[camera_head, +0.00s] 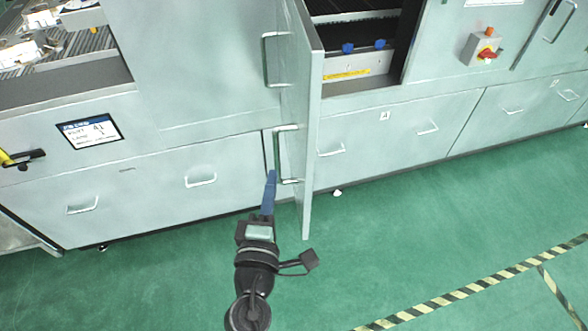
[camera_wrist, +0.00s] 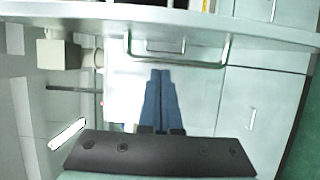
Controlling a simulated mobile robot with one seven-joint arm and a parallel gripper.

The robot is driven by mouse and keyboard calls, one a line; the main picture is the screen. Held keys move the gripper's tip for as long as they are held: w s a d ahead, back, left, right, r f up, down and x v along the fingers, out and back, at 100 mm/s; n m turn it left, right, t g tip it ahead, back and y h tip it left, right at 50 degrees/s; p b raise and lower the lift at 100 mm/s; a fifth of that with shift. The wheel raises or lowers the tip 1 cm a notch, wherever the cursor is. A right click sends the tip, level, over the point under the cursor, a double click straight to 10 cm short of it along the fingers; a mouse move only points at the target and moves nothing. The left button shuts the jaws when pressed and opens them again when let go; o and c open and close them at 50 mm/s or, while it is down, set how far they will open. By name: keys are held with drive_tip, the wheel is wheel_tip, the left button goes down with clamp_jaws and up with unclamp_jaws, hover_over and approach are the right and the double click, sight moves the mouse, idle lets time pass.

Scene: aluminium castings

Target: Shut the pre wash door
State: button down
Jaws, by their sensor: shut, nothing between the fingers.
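The pre wash door (camera_head: 304,120) is a tall pale grey panel standing open, swung out from the machine and seen almost edge-on in the head view. A bar handle (camera_head: 277,155) is on its left face; in the wrist view the handle (camera_wrist: 178,62) crosses above the fingertips. My gripper (camera_head: 270,175) has blue fingers, shut and empty, pointing toward the machine beside the lower end of the handle. The shut fingers also show in the wrist view (camera_wrist: 168,73). I cannot tell whether they touch the handle or door.
The open bay (camera_head: 355,50) right of the door shows dark shelves with blue knobs. A second handle (camera_head: 268,60) sits higher, by the door. A red switch (camera_head: 487,53) is further right. Drawers line the machine's base. The green floor is clear, with striped tape (camera_head: 470,288) at right.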

drive_tip(key=shift+w+d+p, duration=0.25)
drive_tip(key=shift+w+d, duration=0.05)
drive_tip(key=shift+d, duration=0.4)
drive_tip(key=shift+w+d+p, duration=0.25)
drive_tip(key=shift+d, duration=0.45)
drive_tip(key=shift+w+d+p, duration=0.25)
drive_tip(key=shift+w+d, duration=0.05)
drive_tip(key=shift+d, duration=0.4)
drive_tip(key=shift+d, duration=0.1)
